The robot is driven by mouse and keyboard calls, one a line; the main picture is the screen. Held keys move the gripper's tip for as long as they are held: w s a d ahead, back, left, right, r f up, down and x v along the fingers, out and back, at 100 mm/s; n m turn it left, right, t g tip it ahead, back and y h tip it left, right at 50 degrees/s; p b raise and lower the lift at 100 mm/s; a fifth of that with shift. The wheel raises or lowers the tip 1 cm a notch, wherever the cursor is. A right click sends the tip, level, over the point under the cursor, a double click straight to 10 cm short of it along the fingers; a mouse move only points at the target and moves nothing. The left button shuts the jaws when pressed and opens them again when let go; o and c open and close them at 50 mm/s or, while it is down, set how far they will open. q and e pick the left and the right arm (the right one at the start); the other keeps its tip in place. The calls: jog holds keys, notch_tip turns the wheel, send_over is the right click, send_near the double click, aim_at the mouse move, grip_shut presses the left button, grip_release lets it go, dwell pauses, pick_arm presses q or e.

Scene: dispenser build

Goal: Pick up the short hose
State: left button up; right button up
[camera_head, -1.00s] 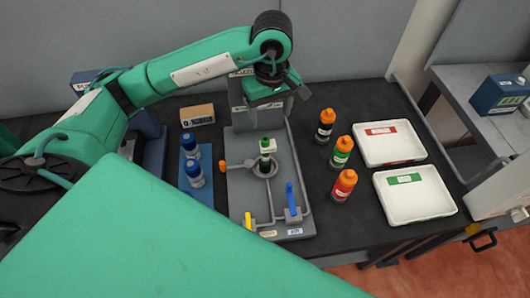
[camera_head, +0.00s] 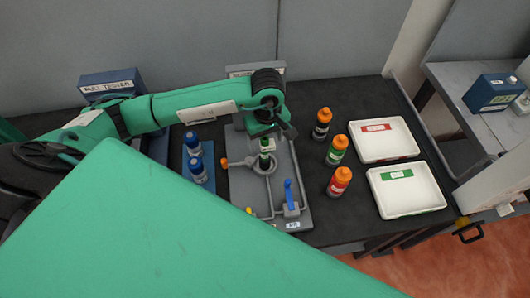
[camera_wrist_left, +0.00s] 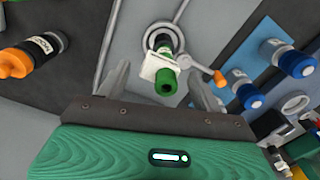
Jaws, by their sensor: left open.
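I cannot make out a short hose for certain in either view. A green-topped dark bottle with a white label (camera_head: 266,146) stands in the ring of a grey fixture board (camera_head: 248,200); it also shows in the wrist view (camera_wrist_left: 166,80). My left gripper (camera_head: 278,132) hangs just behind and above this bottle in the head view. The left arm hides the back of the fixture. My right gripper is out of view.
Orange-capped bottles (camera_head: 337,150) stand right of the fixture. Two white trays (camera_head: 405,212) lie farther right. Blue-capped bottles (camera_head: 198,170) stand on the left. An orange knob (camera_head: 224,162) and a blue lever (camera_head: 289,193) stick up from the fixture.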

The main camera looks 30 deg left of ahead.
pick_arm(q)
jog(key=shift+f, duration=0.2)
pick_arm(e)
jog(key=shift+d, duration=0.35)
pick_arm(q)
grip_shut()
jog(key=shift+r, duration=0.15)
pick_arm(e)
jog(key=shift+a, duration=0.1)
